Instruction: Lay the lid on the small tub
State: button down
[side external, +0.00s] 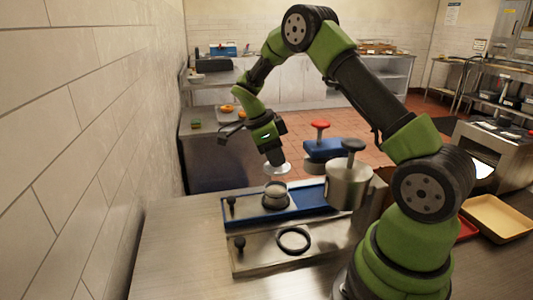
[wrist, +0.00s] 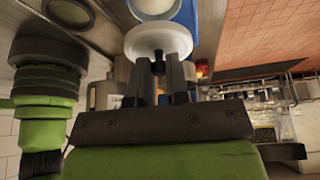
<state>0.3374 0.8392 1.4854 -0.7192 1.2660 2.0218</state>
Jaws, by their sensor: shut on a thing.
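My gripper (side external: 276,158) is shut on the lid (side external: 278,169), a white disc, and holds it in the air above the blue tray. In the wrist view, the gripper's dark fingers (wrist: 160,85) pinch the small dark knob on the white lid (wrist: 158,40). The small tub (side external: 275,188) stands below the lid in the side view, with a clear gap between them. It appears to sit on or in a dark round base. A round pale-topped vessel at the top edge of the wrist view (wrist: 155,6) looks like the tub, partly cut off.
The blue tray (side external: 256,223) carries a dark knob at its left. A nearer metal plate (side external: 262,262) holds a black ring (side external: 292,240) and another knob. A metal pot (side external: 348,188) stands close on the right. A tiled wall borders the left; a tan tray (side external: 503,217) lies far right.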

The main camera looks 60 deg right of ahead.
aim_at(275, 171)
jog(key=shift+f, duration=2.3)
jog(key=shift+f, duration=0.25)
jog(key=shift+c, duration=2.4)
grip_release()
jog(key=shift+r, duration=0.15)
jog(key=shift+r, duration=3.35)
